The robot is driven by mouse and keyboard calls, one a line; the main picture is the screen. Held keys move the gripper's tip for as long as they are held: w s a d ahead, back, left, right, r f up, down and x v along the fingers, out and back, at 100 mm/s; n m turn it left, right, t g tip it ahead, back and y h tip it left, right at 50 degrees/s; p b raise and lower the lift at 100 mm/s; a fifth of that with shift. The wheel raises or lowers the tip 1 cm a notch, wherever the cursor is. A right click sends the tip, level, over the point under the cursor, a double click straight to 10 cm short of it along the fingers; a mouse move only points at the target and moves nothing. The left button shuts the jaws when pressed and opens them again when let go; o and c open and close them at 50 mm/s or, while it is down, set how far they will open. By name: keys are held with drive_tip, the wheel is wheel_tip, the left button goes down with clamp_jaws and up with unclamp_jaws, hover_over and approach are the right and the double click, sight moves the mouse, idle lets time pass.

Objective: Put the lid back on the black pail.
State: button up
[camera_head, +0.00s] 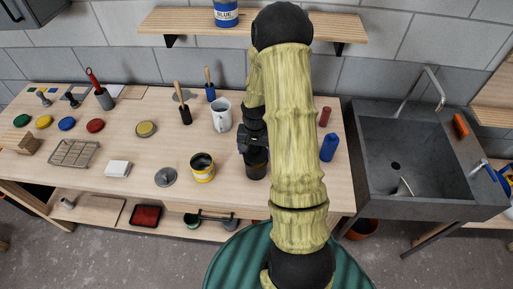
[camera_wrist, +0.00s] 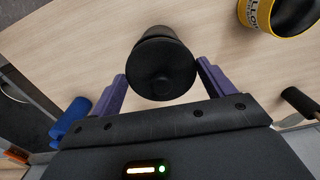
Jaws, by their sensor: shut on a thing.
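The black pail (camera_head: 257,170) is upright at the worktop's front, right of the yellow tin, and partly hidden by my arm. In the wrist view it is a dark round body (camera_wrist: 160,70) between my two purple fingers. My gripper (camera_wrist: 161,80) is shut on it, one finger at each side. Its round face is too dark to tell whether it is open or covered. In the head view my gripper (camera_head: 252,147) is mostly hidden at its top. A grey round lid with a small knob (camera_head: 166,177) lies flat on the worktop, left of the yellow tin.
The open yellow tin (camera_head: 203,172) stands between the grey lid and the black pail. The sink (camera_head: 410,165) adjoins at right.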

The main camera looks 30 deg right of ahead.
drive_tip(key=shift+d+f+b, duration=0.1)
drive_tip(key=shift+f+b, duration=0.4)
drive_tip(key=shift+f, duration=0.5)
drive_tip(key=shift+s+f, duration=0.1)
drive_tip(key=shift+f, duration=0.05)
idle(1.5)
drive_tip(key=o, duration=0.9)
drive_tip(key=shift+r+p, duration=2.4)
drive_tip(key=shift+r, duration=1.15)
